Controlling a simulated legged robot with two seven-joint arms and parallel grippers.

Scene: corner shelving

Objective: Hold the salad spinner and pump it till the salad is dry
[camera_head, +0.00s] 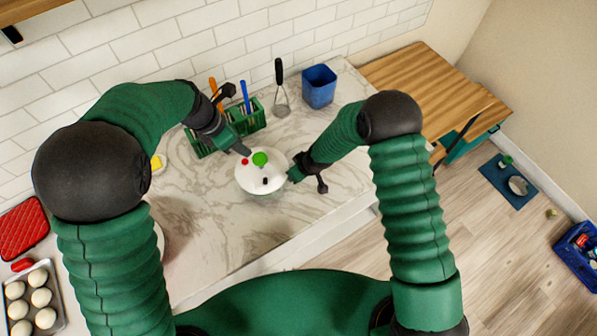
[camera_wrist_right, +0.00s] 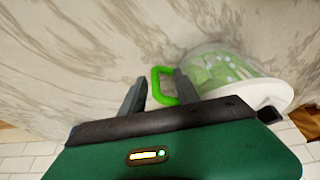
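The salad spinner (camera_head: 254,184) stands on the marble counter, with a white lid, a green knob (camera_head: 260,158), a red button (camera_head: 244,161) and a small black part. In the right wrist view, the clear spinner bowl (camera_wrist_right: 218,70) shows green leaves inside. My left gripper (camera_head: 243,150) is at the lid's back left edge, close to the red button; its finger opening is not clear. My right gripper (camera_head: 294,174) is at the spinner's right side.
A tray of white round items (camera_head: 38,298) and a red mat (camera_head: 22,228) lie far left. Counter in front is clear.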

